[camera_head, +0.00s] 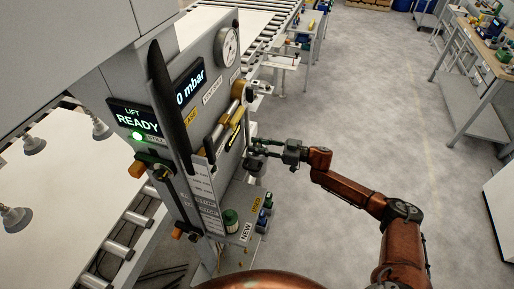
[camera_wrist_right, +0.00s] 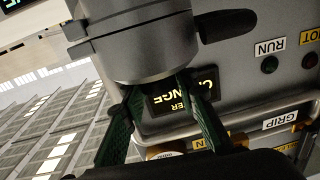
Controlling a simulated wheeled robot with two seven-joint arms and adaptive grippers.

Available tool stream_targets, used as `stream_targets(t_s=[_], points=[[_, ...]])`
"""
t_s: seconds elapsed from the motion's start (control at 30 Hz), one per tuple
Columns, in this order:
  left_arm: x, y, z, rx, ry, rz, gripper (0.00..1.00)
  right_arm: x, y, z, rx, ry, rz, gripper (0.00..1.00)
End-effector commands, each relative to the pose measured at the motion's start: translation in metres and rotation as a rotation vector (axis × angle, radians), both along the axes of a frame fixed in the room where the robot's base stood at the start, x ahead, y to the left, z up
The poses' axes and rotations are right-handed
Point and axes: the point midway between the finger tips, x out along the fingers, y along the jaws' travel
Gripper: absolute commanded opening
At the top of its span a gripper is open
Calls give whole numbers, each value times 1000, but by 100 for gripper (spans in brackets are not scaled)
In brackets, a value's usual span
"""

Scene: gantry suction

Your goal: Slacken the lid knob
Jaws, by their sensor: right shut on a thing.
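My right gripper (camera_head: 258,152) reaches in from the right at the side of the grey panel. In the right wrist view its green-padded fingers (camera_wrist_right: 160,105) sit either side of the lower end of a round grey body (camera_wrist_right: 140,45). They are shut on this body, which I take to be the lid knob. Its far side is hidden, and I cannot tell its turn angle. In the head view the knob is too small and covered to make out clearly. My left gripper is not in view.
The panel (camera_head: 205,95) carries a gauge (camera_head: 228,47), a lit "READY" display (camera_head: 134,117) and a long dark bar (camera_head: 167,95). A ledge below holds a green-topped cylinder (camera_head: 230,221) beside "NEW" and "USED" labels.

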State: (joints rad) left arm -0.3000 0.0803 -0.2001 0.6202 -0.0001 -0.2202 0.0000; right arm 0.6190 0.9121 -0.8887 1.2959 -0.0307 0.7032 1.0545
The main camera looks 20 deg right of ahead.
Motion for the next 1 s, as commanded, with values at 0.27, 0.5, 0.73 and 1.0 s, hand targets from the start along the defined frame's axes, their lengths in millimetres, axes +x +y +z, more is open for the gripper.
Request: stream_targets(t_s=[0.27, 0.5, 0.73, 1.0], points=[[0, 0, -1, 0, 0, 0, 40, 0, 0, 1, 0, 0, 10, 3], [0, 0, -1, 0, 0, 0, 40, 0, 0, 1, 0, 0, 9, 32], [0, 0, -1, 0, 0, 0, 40, 0, 0, 0, 0, 0, 9, 46], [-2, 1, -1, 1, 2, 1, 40, -1, -2, 0, -1, 0, 8, 46]])
